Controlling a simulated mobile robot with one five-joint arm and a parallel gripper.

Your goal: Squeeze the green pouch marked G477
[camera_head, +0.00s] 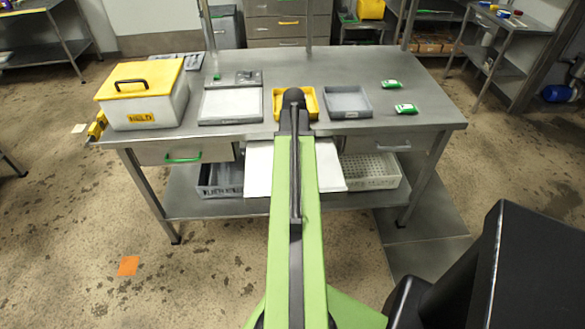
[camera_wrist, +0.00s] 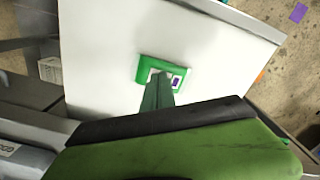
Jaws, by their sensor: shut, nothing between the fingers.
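In the wrist view a green pouch (camera_wrist: 148,62) with a white label and a purple square lies flat on a white panel (camera_wrist: 105,40). My gripper (camera_wrist: 160,82) is shut and empty, its tips over the lower middle of the pouch; I cannot tell whether they touch it. No marking is readable. In the head view the white panel (camera_head: 257,172) juts from the table front, and my green arm hides the pouch and my gripper. Two more green pouches, one at the back (camera_head: 391,84) and one nearer (camera_head: 406,108), lie on the table's right side; their markings are too small to read.
On the steel table (camera_head: 432,122) stand a yellow-lidded box (camera_head: 147,114), a white tray (camera_head: 230,105), a yellow tray (camera_head: 311,104) and a grey tray (camera_head: 348,102). A white basket (camera_head: 372,178) sits on the lower shelf.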

